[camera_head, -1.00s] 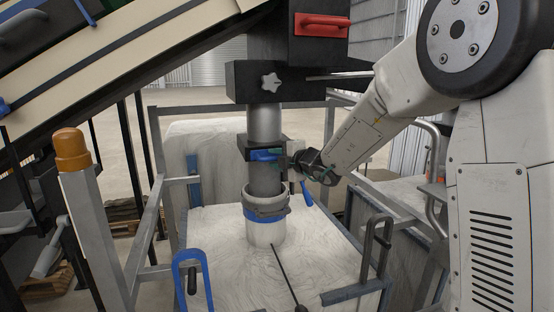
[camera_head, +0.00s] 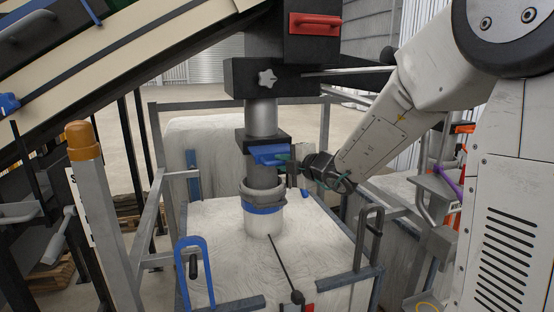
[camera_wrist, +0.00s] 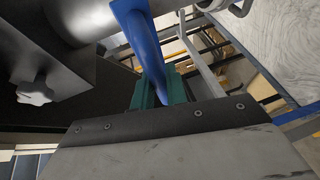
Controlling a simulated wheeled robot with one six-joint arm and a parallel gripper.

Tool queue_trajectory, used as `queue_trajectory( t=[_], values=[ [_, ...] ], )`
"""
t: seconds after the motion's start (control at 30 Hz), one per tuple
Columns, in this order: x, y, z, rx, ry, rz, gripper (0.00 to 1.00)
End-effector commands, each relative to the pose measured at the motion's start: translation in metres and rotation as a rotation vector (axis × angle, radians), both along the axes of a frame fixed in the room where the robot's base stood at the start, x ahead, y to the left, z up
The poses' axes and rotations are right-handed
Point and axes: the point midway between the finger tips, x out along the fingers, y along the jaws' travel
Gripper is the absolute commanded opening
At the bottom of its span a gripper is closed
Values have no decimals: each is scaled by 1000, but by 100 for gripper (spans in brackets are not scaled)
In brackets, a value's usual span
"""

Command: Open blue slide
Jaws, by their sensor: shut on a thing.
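The blue slide (camera_head: 268,154) sits in a black block (camera_head: 250,141) on the grey vertical pipe, above the white bag. It sticks out toward me and to the right. In the wrist view its blue handle (camera_wrist: 140,45) runs down between the green fingers. My gripper (camera_head: 287,162) reaches in from the right and is shut on the handle; it also shows in the wrist view (camera_wrist: 160,90). The inner part of the slide is hidden inside the block.
A grey clamp ring (camera_head: 263,191) with a blue band holds the white bag (camera_head: 225,235) below the pipe. A metal frame surrounds the bag, with a blue hook (camera_head: 193,270) in front. A post with an orange lamp (camera_head: 83,140) stands left. A black box with a star knob (camera_head: 267,79) is above.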

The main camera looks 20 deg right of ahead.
Motion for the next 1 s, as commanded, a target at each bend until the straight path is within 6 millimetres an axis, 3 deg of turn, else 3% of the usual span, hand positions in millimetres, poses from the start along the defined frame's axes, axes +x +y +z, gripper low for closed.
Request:
queue_trajectory(
  t=[0.13,0.4,0.43,0.5,0.83,1.0],
  values=[
    [-12,1,0,0,-2,4,0],
    [-12,-1,0,0,-2,3,0],
    [-12,-1,0,0,-2,3,17],
    [-12,-1,0,0,-2,3,36],
    [-15,-1,1,0,-2,2,36],
    [-35,-8,5,-2,-3,1,36]
  ],
)
